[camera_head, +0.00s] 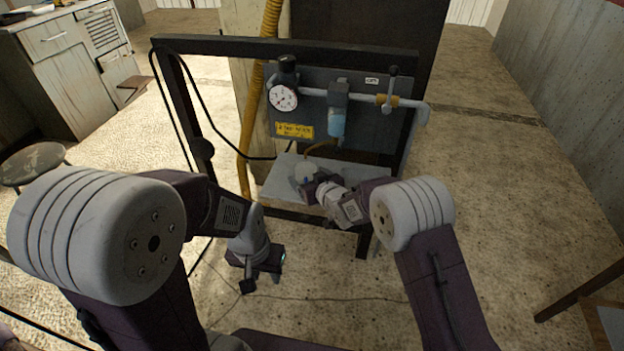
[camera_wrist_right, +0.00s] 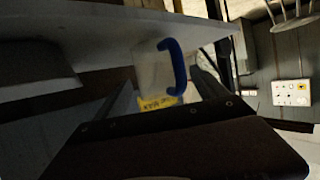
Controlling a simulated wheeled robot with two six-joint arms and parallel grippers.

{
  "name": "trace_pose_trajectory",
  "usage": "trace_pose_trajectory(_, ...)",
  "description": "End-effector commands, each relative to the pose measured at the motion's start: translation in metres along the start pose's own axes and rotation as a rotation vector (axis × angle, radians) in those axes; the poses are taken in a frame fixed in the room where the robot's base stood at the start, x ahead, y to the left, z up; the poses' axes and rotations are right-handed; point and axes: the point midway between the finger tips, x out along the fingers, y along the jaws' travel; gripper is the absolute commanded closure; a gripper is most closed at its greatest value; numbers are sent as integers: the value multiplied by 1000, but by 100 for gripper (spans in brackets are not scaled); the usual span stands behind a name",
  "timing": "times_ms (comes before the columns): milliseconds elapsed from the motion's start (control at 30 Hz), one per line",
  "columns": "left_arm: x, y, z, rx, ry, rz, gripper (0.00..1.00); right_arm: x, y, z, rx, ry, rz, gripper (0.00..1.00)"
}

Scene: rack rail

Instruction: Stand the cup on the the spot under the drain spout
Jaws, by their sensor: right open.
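The cup (camera_head: 302,171) is pale and translucent and stands on the shelf below the panel. In the right wrist view the cup (camera_wrist_right: 152,65) shows a blue handle (camera_wrist_right: 174,66). My right gripper (camera_head: 316,187) is open at the cup's near side, and its fingers reach toward the cup; I cannot tell whether they touch it. A thin orange drain tube (camera_head: 319,146) hangs from the blue filter bowl (camera_head: 337,123) and curves down toward the cup. The spot under it is not clearly visible. My left gripper (camera_head: 262,275) is open and empty, low in front of the rack.
The shelf (camera_head: 283,189) is pale and narrow. Above it are a dial gauge (camera_head: 283,97), a pipe with a lever valve (camera_head: 388,100) and a yellow label (camera_head: 294,131). A black frame (camera_head: 181,105) surrounds the panel.

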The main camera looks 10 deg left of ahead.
Motion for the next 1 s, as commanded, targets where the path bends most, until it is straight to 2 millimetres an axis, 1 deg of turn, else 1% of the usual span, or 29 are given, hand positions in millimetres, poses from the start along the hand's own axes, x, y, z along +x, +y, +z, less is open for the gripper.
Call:
trace_pose_trajectory(33, -5, 0, 0, 0, 0, 0, 64, -10, 0, -3, 1, -2, 1, 18)
trace_pose_trajectory(200, -14, 0, -2, 0, 0, 0, 64, -44, 0, -3, 1, -2, 1, 18)
trace_pose_trajectory(300, -18, 0, -2, 0, 0, 0, 64, -62, 0, -2, 0, -2, 1, 18)
trace_pose_trajectory(400, -20, 0, -2, 0, 0, 0, 64, -74, 0, -1, 1, -1, 1, 18)
trace_pose_trajectory(533, -20, 0, -2, 0, 0, 0, 64, -81, 0, -1, 0, 0, 1, 18)
trace_pose_trajectory(800, -20, 0, -2, 0, 0, 0, 64, -81, 1, 0, 1, -3, 3, 18)
trace_pose_trajectory(867, -20, 0, -2, 0, 0, 0, 64, -86, 10, 3, 9, -30, 23, 18)
trace_pose_trajectory(933, -20, 0, -2, 0, 0, 0, 64, -104, 35, 14, 34, -114, 79, 18)
trace_pose_trajectory(967, -20, 0, -2, 0, 0, 0, 64, -117, 48, 22, 51, -168, 111, 18)
trace_pose_trajectory(1000, -20, 0, -2, 0, 0, 0, 64, -138, 67, 36, 83, -252, 159, 18)
